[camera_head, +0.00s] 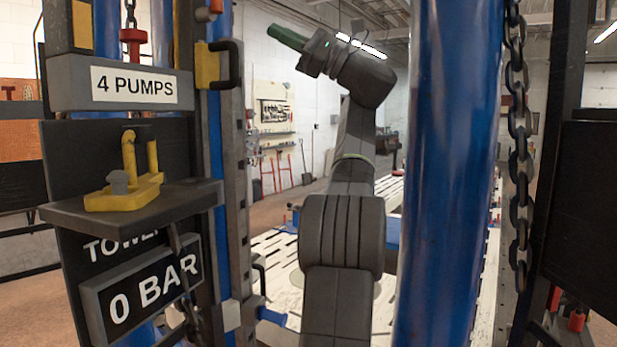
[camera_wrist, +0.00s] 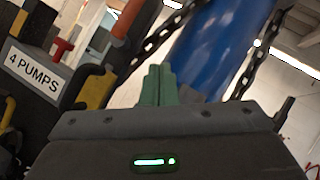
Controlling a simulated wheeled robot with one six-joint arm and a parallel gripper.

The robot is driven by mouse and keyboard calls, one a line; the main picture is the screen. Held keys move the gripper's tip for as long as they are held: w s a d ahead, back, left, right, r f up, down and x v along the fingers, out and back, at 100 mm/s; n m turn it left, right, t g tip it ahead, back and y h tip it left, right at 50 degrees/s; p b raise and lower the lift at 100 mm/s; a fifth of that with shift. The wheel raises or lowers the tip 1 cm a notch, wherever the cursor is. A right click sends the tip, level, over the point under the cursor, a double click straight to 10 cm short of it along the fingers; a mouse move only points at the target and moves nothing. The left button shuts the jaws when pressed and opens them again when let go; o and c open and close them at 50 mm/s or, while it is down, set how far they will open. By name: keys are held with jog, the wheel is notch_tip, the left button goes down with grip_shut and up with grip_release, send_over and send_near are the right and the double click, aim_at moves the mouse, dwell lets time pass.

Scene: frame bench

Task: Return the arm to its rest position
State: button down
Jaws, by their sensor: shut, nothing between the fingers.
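My arm rises from the bottom centre of the head view and bends at the top toward the left. My gripper (camera_head: 272,31) is at its end, high up, with green fingers pointing up and left. In the wrist view the two green fingers of my gripper (camera_wrist: 158,70) stand side by side, pressed together with nothing between them. The gripper is in free air, apart from the tower and the blue columns.
A tower with a "4 PUMPS" sign (camera_head: 134,87), a yellow bracket (camera_head: 125,190) on a ledge and a "0 BAR" sign (camera_head: 145,290) stands close at left. A thick blue column (camera_head: 447,180) and a hanging chain (camera_head: 519,150) stand at right. A pale bench (camera_head: 275,245) lies behind.

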jog(key=v, duration=0.3)
jog(key=shift+s+b, duration=0.25)
jog(key=shift+b, duration=0.05)
jog(key=shift+w, duration=0.1)
